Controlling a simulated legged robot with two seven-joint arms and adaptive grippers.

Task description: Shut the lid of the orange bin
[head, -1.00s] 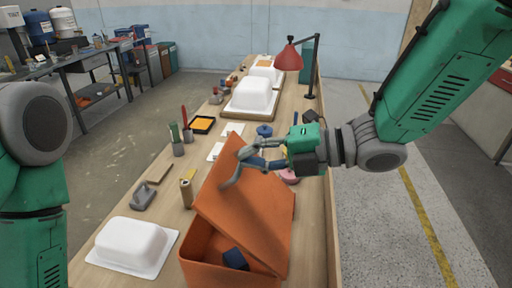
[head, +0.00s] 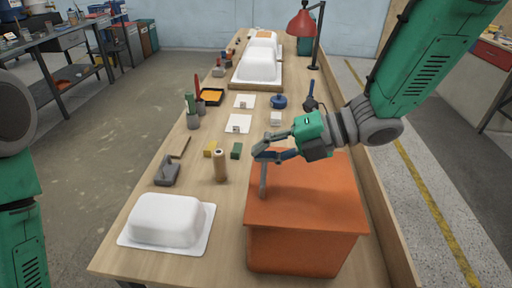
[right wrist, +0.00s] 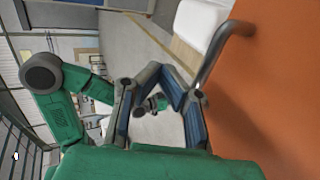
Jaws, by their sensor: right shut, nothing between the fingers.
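The orange bin (head: 305,252) stands at the near right of the bench. Its orange lid (head: 315,195) lies flat over the top, with no gap seen at the front, and hides the inside. A grey bar handle (head: 263,182) is on the lid's left part; in the right wrist view the handle (right wrist: 220,50) arches beside the orange lid (right wrist: 270,85). My right gripper (head: 259,153) is shut and empty, just above the lid at the handle's far end. Whether it touches the handle cannot be told. My left gripper is out of the head view.
A white tub shell (head: 165,219) lies left of the bin. A tan bottle (head: 220,166), a grey tool (head: 167,172) and small blocks stand behind it. A red lamp (head: 302,22) is at the back right. A raised wooden edge (head: 385,215) runs along the right.

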